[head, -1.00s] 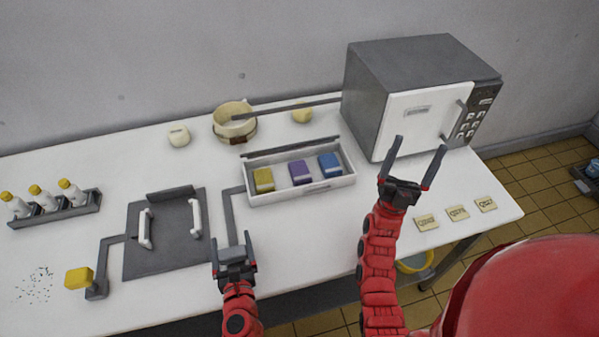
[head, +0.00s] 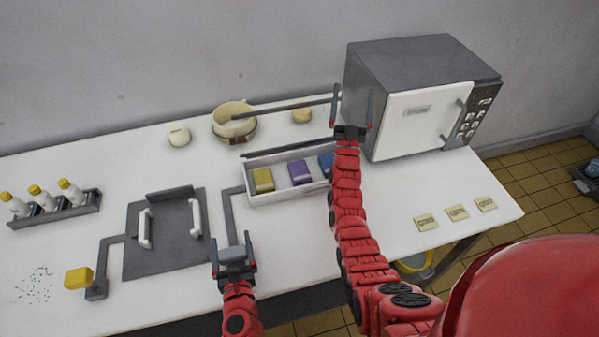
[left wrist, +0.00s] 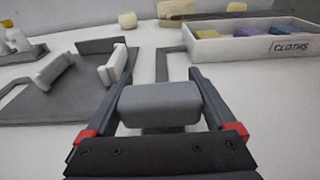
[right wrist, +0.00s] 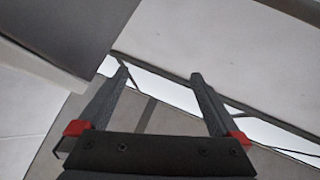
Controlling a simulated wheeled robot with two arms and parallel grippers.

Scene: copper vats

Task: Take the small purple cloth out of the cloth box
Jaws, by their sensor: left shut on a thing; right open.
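The small purple cloth (head: 300,172) lies folded in the middle of the white cloth box (head: 270,196), between a yellow cloth (head: 263,180) and a blue cloth (head: 326,163). The box's dark lid stands raised along its back edge. The purple cloth also shows in the left wrist view (left wrist: 248,31). My left gripper (head: 233,246) is shut on a grey block (left wrist: 160,104) in front of the box, at the end of a dark strip leading to it. My right gripper (head: 352,92) is open and empty, up beyond the box's right end. My right arm partly hides the blue cloth.
A microwave (head: 410,60) stands close right of my right gripper. Behind the box are a pot (head: 233,120) with a long dark handle and a pale lump (head: 302,116). A dark hatch with white handles (head: 145,229) is left. Small labelled tiles (head: 457,213) lie at right.

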